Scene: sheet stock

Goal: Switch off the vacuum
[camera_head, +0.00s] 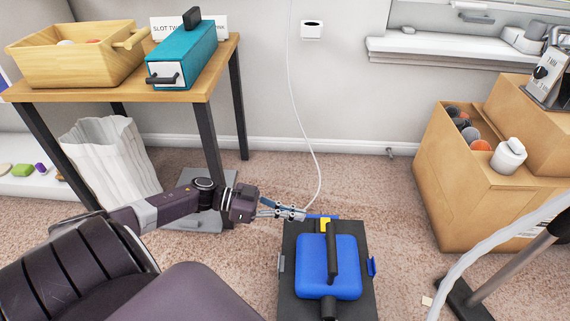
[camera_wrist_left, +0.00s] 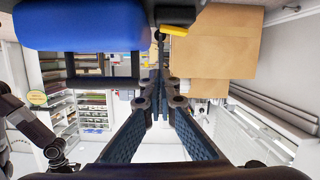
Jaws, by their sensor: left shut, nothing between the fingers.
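The blue vacuum (camera_head: 328,268) stands on the carpet, with a dark base, a black handle along its top and a yellow part (camera_head: 325,224) at its far end. My left gripper (camera_head: 302,214) is shut and empty, its tips at the far left corner of the vacuum, just left of the yellow part. The left wrist view shows the vacuum's blue body (camera_wrist_left: 80,26) at the upper left and the yellow part (camera_wrist_left: 173,30) close to the fingertips (camera_wrist_left: 159,48). I cannot tell whether they touch. My right gripper is not in view.
A white cord runs from near the gripper up the wall past an outlet (camera_head: 312,29). A table (camera_head: 190,92) at left holds a wooden bin (camera_head: 75,65) and a teal box (camera_head: 187,55). A cardboard box (camera_head: 440,185) and a dark stand (camera_head: 470,300) are at right.

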